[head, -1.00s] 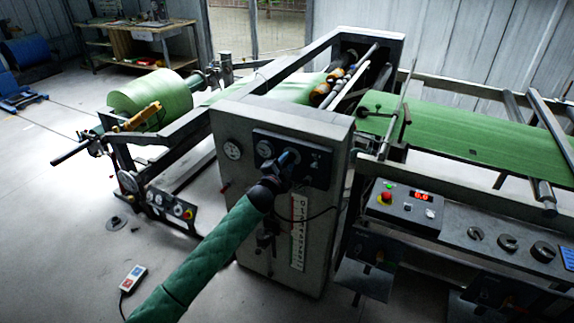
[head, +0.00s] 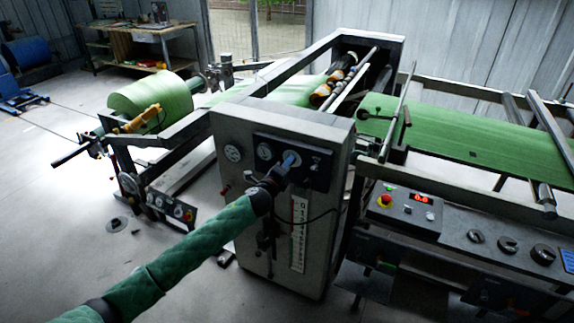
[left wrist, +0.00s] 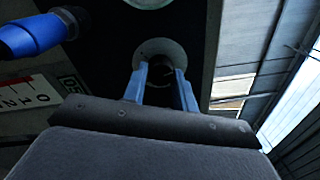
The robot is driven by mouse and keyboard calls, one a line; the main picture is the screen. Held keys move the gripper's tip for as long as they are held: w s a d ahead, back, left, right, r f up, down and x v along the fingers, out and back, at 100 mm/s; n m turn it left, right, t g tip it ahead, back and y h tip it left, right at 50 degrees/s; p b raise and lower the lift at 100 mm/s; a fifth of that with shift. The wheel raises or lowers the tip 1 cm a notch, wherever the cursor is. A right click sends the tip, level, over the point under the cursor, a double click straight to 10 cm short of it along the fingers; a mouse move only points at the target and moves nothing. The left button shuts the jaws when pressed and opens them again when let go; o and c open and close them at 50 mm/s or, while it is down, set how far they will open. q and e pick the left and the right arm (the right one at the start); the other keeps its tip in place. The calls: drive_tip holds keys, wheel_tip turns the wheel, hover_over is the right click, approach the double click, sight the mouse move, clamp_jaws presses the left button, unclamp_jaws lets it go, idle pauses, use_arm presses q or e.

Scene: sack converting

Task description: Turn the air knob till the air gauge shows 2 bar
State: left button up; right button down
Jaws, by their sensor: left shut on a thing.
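My left gripper (head: 292,160) reaches the dark control panel (head: 318,170) on the grey machine cabinet. In the left wrist view its two blue fingers (left wrist: 162,85) are shut on the dark air knob (left wrist: 161,68), in front of a pale round plate. In the head view the knob is hidden behind the fingers. A gauge rim (left wrist: 150,2) is cut off at the wrist view's top. My right gripper is out of view.
A blue-ended part (left wrist: 30,36) stands out beside the fingers in the wrist view. A numbered scale (head: 299,233) is below the panel. A control box (head: 405,208) with a red button and display is to the right. A green roll (head: 150,100) lies at left.

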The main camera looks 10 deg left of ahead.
use_arm(q)
drive_tip(key=shift+m, duration=1.2)
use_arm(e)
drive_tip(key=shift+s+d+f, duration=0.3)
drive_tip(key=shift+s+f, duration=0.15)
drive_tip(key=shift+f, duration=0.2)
use_arm(q)
drive_tip(key=shift+f, duration=0.1)
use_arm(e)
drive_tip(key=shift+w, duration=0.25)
use_arm(q)
drive_tip(key=o, duration=1)
drive_tip(key=shift+b+v, duration=1.2)
drive_tip(key=shift+v, duration=2.7)
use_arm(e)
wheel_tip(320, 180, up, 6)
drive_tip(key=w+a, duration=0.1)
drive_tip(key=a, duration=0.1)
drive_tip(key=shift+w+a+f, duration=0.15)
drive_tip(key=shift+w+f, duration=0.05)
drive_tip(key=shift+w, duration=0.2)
